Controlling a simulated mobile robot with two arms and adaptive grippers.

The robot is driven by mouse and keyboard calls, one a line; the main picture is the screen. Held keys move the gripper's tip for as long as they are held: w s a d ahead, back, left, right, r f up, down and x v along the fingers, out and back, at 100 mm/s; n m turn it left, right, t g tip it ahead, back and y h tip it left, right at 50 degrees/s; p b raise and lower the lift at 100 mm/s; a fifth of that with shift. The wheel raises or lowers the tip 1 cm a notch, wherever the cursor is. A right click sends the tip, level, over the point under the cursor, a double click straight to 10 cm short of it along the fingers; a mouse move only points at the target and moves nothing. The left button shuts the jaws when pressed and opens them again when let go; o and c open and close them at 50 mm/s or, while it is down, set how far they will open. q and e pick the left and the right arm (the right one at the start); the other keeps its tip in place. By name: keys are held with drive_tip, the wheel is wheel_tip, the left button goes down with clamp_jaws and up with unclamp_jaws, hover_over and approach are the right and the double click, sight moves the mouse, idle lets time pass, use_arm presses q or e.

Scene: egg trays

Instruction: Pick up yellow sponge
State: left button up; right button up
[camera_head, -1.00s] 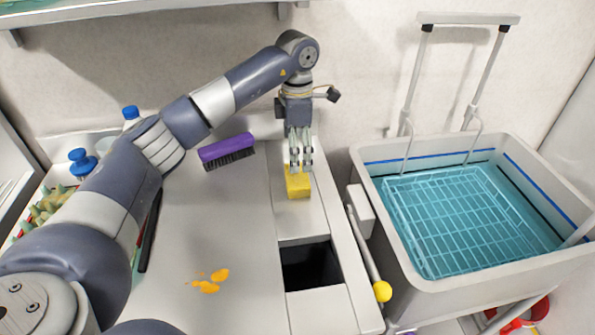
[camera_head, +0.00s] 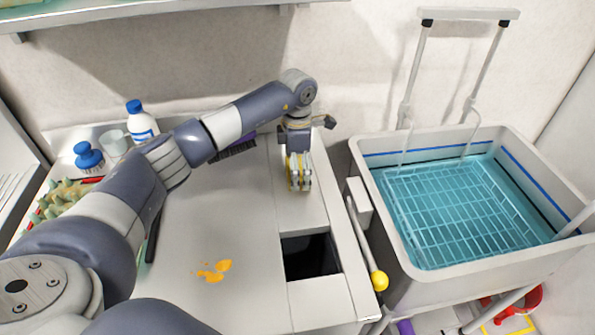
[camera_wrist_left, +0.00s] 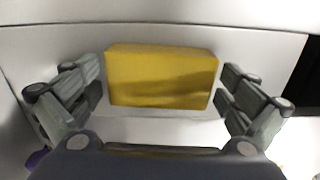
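The yellow sponge (camera_wrist_left: 160,78) lies on the light grey worktop. In the left wrist view it sits between the two fingers of my left gripper (camera_wrist_left: 160,90), one finger at each short end. Narrow gaps seem to show between the fingertips and the sponge, so the gripper looks open around it. In the head view my left gripper (camera_head: 298,182) is low over the worktop and hides most of the sponge. My right gripper is not in view.
A square dark opening (camera_head: 310,257) lies in front of the sponge. A purple brush (camera_head: 236,146) is partly behind my arm. A grey basin (camera_head: 420,258) with blue water and a rack is at the right. An orange stain (camera_head: 213,270) marks the worktop.

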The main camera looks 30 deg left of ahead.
use_arm(q)
drive_tip(key=c, duration=0.6)
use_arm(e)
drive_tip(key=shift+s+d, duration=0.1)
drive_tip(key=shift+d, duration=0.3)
use_arm(q)
drive_tip(key=shift+r, duration=0.1)
